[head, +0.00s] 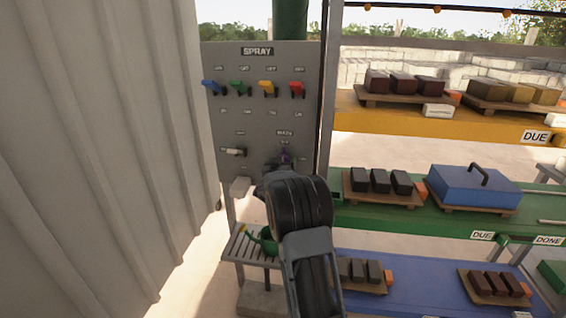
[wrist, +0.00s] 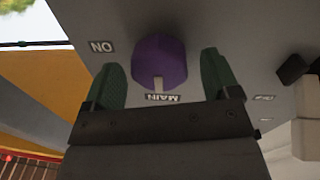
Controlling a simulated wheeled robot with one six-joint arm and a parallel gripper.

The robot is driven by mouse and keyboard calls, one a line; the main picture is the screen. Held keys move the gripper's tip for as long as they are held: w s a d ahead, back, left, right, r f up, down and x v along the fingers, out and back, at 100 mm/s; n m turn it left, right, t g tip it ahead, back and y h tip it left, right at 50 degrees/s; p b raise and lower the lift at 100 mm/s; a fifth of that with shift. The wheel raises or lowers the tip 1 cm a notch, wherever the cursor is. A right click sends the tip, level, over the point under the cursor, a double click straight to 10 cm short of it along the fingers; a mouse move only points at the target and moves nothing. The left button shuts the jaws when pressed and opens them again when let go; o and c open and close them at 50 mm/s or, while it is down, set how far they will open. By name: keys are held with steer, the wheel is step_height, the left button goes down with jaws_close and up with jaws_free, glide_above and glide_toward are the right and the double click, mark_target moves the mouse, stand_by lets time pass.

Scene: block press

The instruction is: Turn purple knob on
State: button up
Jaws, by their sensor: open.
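The purple knob (wrist: 158,52) is on the grey panel, between the two green fingers of my open gripper (wrist: 164,66) in the wrist view. A gap shows on each side, and I cannot tell how deep the fingers reach. Its pale pointer faces the MAIN label (wrist: 162,97), which is upside down in this view. The ON label (wrist: 102,46) is to the left of the knob. In the head view only a small part of the purple knob (head: 285,154) shows below the MAIN label; my arm hides the rest and most of the gripper.
The SPRAY panel (head: 228,130) also carries blue, green, yellow and red handles (head: 297,88) above, and a white-grey lever (head: 235,152) left of the knob. A corrugated wall (head: 100,150) stands close on the left. Shelves with blocks (head: 380,181) stand on the right.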

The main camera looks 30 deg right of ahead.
steer(key=shift+w+d, duration=0.5)
steer(key=shift+d, duration=0.05)
steer(key=shift+c, duration=0.4)
steer(key=c, duration=0.8)
steer(key=shift+c, duration=0.2)
